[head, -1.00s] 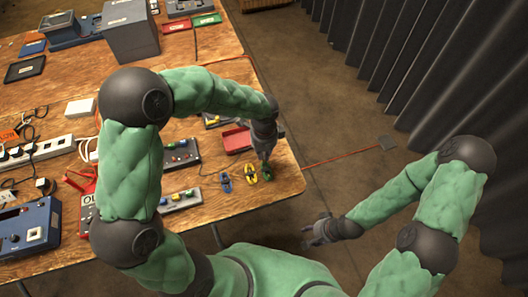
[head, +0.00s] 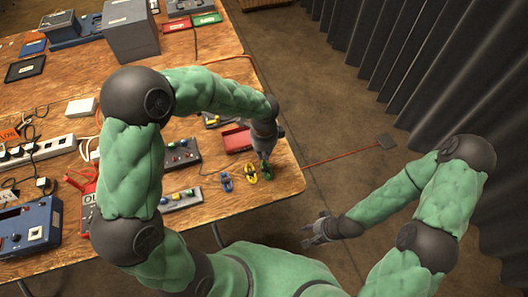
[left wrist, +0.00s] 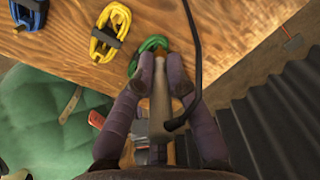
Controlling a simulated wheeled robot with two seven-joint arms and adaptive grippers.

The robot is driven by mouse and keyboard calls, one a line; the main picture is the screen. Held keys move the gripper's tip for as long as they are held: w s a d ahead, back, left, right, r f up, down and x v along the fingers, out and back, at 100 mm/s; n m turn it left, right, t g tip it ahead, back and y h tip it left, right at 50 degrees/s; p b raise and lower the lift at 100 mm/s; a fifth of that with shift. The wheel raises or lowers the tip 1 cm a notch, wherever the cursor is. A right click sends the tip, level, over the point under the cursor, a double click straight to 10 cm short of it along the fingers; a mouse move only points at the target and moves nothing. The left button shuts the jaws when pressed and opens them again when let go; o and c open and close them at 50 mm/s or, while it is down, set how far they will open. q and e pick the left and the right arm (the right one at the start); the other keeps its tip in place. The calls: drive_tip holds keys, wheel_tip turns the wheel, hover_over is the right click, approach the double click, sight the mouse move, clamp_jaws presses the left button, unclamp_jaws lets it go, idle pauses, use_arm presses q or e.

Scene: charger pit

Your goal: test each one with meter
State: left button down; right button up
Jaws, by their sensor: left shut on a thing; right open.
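A blue cable bundle (head: 226,182), a yellow one (head: 251,172) and a green one (head: 266,170) lie in a row near the table's right front corner. My left gripper (head: 265,156) points down and is shut on the green bundle. In the left wrist view the green bundle (left wrist: 150,46) shows at the fingertips (left wrist: 161,68), beside the yellow bundle (left wrist: 108,34) and blue bundle (left wrist: 27,12). A red meter (head: 87,214) with "OL" on its display is mostly hidden behind my left arm. My right gripper (head: 311,236) is open and empty, off the table.
A red tray (head: 237,140) lies behind the bundles. Grey strips with coloured parts (head: 182,154) (head: 181,200) stand to the left. A blue device (head: 30,235) and a white power strip (head: 38,151) are at far left. Open floor and a dark curtain (head: 440,70) lie right.

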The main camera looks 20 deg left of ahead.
use_arm(q)
drive_tip(key=shift+f, duration=0.6)
idle(0.4)
idle(0.8)
drive_tip(key=shift+f, duration=0.3)
idle(0.6)
drive_tip(key=c, duration=0.9)
unclamp_jaws()
drive_tip(key=shift+o, duration=0.2)
drive_tip(key=shift+r, duration=0.1)
drive_tip(key=shift+r+p, duration=3.2)
drive_tip(key=shift+r, duration=0.5)
